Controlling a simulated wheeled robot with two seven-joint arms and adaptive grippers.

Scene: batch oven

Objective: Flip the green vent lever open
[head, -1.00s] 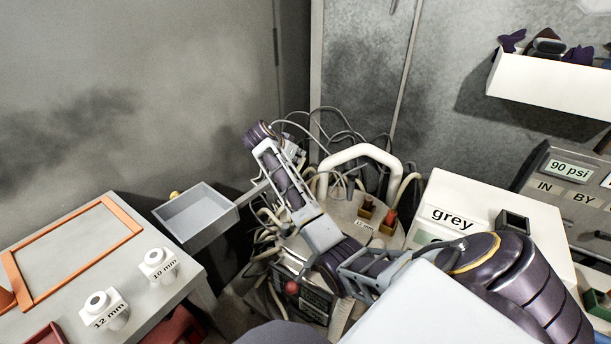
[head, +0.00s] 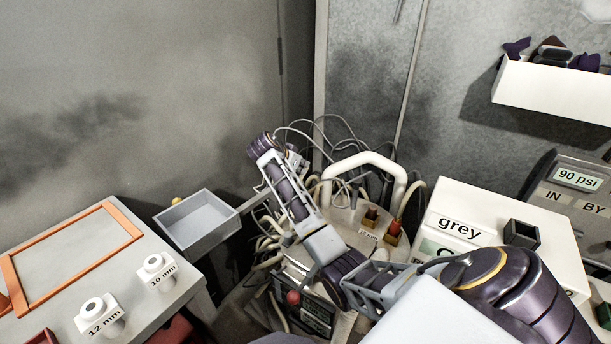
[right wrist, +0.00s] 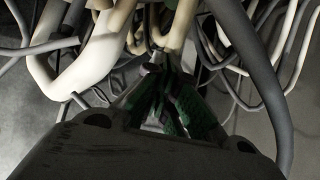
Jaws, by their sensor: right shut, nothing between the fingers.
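I cannot make out the green vent lever clearly in either view. My right arm reaches from the lower right of the head view towards the cables at the back, with its far end beside the cable bundle. My right gripper (right wrist: 158,72) is shut and empty among pale pipes and grey cables in the right wrist view. Dark green surfaces (right wrist: 182,112) show around its fingers; I cannot tell whether they belong to the gripper or to something behind it. In the head view the fingertips are too small and covered to make out. My left gripper is not in view.
Thick cream pipes (right wrist: 92,58) and loose cables crowd the gripper. A grey open tray (head: 198,222) stands left of the arm. A white box marked "grey" (head: 480,212) stands on the right. A table with an orange frame (head: 70,247) is at the left.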

